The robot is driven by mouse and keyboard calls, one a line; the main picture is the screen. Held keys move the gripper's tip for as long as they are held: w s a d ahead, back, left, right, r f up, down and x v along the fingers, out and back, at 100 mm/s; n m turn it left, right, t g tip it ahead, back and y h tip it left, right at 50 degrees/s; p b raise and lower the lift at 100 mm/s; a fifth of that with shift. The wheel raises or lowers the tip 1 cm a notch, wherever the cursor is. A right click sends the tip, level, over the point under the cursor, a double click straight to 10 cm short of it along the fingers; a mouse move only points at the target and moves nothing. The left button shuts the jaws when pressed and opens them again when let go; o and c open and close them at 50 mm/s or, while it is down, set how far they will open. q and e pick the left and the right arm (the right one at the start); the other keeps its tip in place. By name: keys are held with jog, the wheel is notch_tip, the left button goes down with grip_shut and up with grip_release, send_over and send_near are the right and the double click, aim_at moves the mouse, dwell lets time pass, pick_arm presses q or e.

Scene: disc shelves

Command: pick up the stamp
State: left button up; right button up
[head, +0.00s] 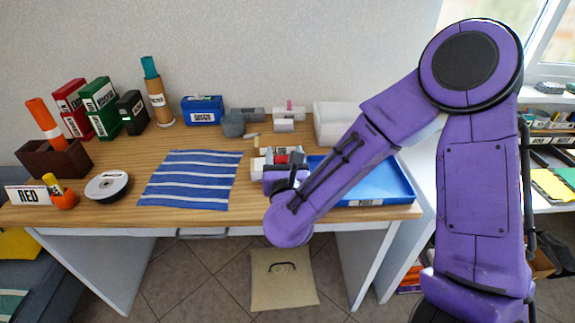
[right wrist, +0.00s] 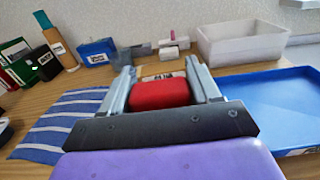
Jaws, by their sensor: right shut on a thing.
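My right gripper (head: 282,161) is over the desk between the striped cloth and the blue tray. In the right wrist view its two grey fingers stand on either side of a red block (right wrist: 160,94), which appears to be the stamp. The jaws are shut on it. In the head view only a little of the red shows, as my arm and gripper cover the rest. I cannot tell whether its underside touches the desk. A small labelled item (right wrist: 163,76) shows just behind it. My left gripper is not in view.
The blue tray (head: 404,184) lies to the right, partly behind my arm, with a white bin (head: 336,118) behind it. The blue striped cloth (head: 190,180) lies left of the gripper.

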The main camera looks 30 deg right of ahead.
aim_at(281, 159)
jog(key=s+a+r, duration=0.2)
jog(key=shift+s+a+r+b, duration=0.2)
jog(key=shift+s+a+b, duration=0.1)
jog(key=s+a+r+p, duration=0.3)
jog(key=s+a+p, duration=0.1)
jog(key=p, duration=0.6)
jog(key=shift+s+a+p, duration=0.25)
jog(key=shift+s+p, duration=0.05)
